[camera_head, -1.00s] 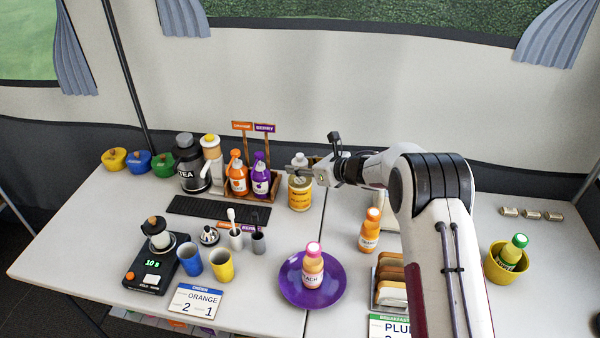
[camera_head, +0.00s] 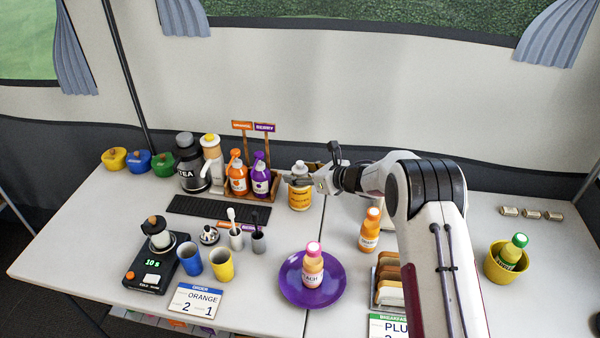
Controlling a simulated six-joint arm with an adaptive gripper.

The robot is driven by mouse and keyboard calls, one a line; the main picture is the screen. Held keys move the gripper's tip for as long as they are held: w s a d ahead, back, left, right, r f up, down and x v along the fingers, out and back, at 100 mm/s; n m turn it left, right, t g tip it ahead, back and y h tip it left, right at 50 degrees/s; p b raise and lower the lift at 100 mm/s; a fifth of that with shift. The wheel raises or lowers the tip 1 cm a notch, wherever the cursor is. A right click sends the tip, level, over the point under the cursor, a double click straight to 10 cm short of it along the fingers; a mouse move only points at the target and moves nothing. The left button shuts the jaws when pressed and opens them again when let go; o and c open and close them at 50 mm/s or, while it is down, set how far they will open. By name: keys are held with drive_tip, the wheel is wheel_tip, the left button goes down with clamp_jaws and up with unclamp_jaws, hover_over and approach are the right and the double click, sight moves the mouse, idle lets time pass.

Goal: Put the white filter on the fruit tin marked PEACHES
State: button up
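A tin with a yellow-orange label (camera_head: 299,198) stands at the back middle of the table, right of the pump-bottle rack. Its lettering is too small to read. A pale, rounded piece, which looks like the white filter (camera_head: 299,168), is right above the tin's top, roughly upright. My gripper (camera_head: 298,181) reaches in from the right at the level of the tin's top, its fingers at the lower part of the pale piece. It appears shut on this piece. I cannot tell whether the piece touches the tin.
A rack with an orange pump bottle (camera_head: 237,178) and a purple one (camera_head: 260,180) stands close left of the tin. An orange-labelled bottle (camera_head: 369,230) stands to the front right. A purple plate (camera_head: 338,279) bears another bottle. The table just in front of the tin is clear.

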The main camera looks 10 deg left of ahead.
drive_tip(key=shift+r, duration=0.2)
drive_tip(key=v, duration=1.2)
idle(1.0)
